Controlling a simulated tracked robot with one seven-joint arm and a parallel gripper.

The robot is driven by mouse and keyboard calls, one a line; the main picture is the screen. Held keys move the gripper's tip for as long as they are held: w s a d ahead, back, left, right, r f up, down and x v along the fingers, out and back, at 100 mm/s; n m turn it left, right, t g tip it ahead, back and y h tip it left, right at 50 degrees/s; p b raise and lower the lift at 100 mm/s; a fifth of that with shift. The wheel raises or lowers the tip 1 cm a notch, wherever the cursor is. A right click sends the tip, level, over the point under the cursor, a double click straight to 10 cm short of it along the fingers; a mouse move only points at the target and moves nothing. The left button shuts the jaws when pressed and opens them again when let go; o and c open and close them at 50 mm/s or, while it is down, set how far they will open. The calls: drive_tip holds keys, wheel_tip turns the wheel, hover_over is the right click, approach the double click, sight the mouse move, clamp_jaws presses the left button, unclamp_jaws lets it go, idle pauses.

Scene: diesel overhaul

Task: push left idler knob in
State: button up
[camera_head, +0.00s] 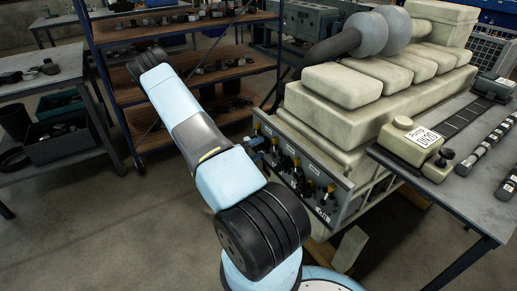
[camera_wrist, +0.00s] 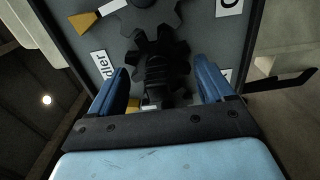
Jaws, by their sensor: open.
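In the wrist view, a dark panel (camera_wrist: 200,32) carries black gears and a white label reading "Idler" (camera_wrist: 103,64). A black ribbed knob (camera_wrist: 156,75) stands out in front of the lower gear (camera_wrist: 178,52). My gripper (camera_wrist: 162,80) is open, with one blue finger on each side of the knob. I cannot tell whether the fingers touch it. How far the knob sticks out is unclear. In the head view, my arm reaches to the left end of the panel (camera_head: 325,200) on the engine's near side; my arm largely hides the gripper there.
A yellow-tipped piece (camera_wrist: 84,21) sits near the upper gear. Several knobs and yellow parts line the panel. The pale engine block (camera_head: 345,115) rises behind it. A table (camera_head: 460,200) with a pump box (camera_head: 415,142) stands right; a shelf rack (camera_head: 125,100) stands left. Floor between is open.

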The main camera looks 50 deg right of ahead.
drive_tip(key=shift+a, duration=0.1)
drive_tip(key=v, duration=0.7)
idle(0.7)
